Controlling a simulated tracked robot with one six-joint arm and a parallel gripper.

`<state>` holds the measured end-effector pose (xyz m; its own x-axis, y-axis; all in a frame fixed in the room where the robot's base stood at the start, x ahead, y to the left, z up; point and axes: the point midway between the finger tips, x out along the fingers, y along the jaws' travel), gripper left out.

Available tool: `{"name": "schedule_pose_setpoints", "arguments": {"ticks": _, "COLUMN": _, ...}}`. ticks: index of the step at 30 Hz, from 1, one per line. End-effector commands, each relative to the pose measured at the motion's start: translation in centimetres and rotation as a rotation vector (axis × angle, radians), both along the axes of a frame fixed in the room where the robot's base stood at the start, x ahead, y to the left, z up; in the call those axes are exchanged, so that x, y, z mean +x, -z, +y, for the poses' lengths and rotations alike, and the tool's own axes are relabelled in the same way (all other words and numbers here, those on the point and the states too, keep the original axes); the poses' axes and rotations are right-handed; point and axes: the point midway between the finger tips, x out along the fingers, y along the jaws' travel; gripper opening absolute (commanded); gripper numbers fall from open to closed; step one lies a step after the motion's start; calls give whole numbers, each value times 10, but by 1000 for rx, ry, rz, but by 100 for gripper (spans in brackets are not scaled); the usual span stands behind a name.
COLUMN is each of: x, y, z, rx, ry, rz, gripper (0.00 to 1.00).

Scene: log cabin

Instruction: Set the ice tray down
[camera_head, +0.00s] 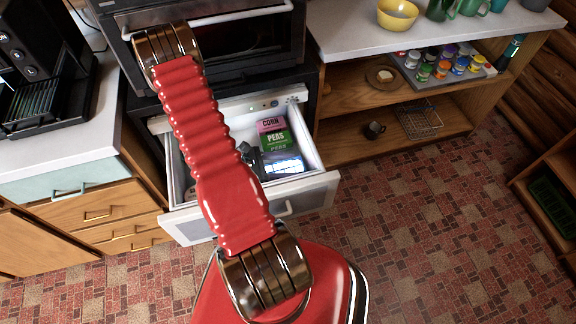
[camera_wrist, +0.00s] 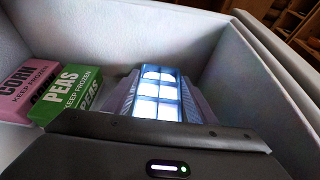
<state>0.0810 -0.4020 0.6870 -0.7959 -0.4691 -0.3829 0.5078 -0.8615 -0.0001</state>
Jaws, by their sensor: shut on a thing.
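The ice tray (camera_wrist: 157,92) shows in the wrist view as a pale blue-white tray with square cells, between the two fingers of my gripper (camera_wrist: 160,98). My gripper is shut on it, inside the open freezer drawer (camera_head: 318,184). In the head view the tray (camera_head: 286,165) is at the right part of the drawer, and my gripper (camera_head: 268,163) is partly hidden behind my red arm. I cannot tell whether the tray touches the drawer floor.
A pink corn box (camera_wrist: 28,90) and a green peas box (camera_wrist: 68,90) lie left of the tray. The drawer's white walls (camera_wrist: 245,75) rise around them. A counter (camera_head: 350,30) and wooden shelves (camera_head: 350,85) stand to the right.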

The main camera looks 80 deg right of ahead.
Motion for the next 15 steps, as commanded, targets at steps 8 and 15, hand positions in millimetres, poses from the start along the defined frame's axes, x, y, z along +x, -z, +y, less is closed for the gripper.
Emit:
{"name": "schedule_pose_setpoints", "arguments": {"ticks": 8, "x": 0, "y": 6, "z": 0, "rx": 0, "ry": 0, "rz": 0, "gripper": 24}}
{"name": "schedule_pose_setpoints", "arguments": {"ticks": 15, "x": 0, "y": 10, "z": 0, "rx": 0, "ry": 0, "rz": 0, "gripper": 24}}
